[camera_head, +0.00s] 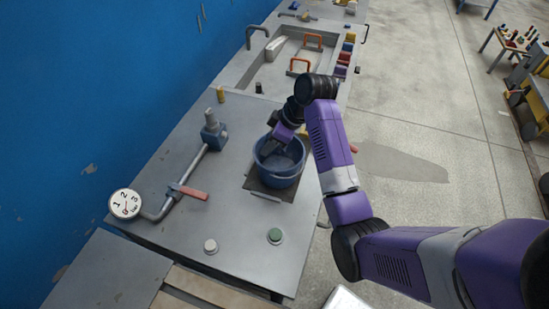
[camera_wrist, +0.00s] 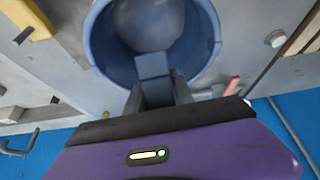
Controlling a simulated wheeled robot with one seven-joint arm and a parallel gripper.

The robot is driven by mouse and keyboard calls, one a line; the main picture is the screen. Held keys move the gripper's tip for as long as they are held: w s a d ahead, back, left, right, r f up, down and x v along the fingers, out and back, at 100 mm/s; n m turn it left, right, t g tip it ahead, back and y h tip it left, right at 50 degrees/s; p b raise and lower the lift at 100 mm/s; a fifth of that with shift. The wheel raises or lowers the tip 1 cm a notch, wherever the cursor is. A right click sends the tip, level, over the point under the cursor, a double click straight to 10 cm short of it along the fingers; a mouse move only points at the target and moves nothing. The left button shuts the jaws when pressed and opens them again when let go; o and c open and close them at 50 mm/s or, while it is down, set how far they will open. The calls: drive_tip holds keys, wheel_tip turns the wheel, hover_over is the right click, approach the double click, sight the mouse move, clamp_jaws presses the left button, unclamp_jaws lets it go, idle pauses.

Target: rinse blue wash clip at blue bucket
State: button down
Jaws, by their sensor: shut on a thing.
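The blue bucket (camera_head: 283,180) stands on a dark square plate on the grey bench. My gripper (camera_head: 277,146) reaches down into the bucket's mouth from above. In the wrist view my gripper (camera_wrist: 156,90) is shut on the blue wash clip (camera_wrist: 152,66), a small blue block at the fingertips. The bucket (camera_wrist: 92,42) surrounds the clip there, with a paler round patch at its bottom. I cannot tell whether the clip touches water or the bucket wall. The clip is not clear in the head view.
A pipe with a red-handled lever (camera_head: 188,192) and a dial gauge (camera_head: 125,203) lie left of the bucket. A white button (camera_head: 210,246) and a green button (camera_head: 275,236) are in front. A mould tray with orange handles (camera_head: 300,67) lies behind. A blue wall stands at left.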

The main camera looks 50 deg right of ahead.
sight(268, 135)
drive_tip(key=shift+r, duration=1.9)
idle(0.8)
drive_tip(key=shift+r, duration=2)
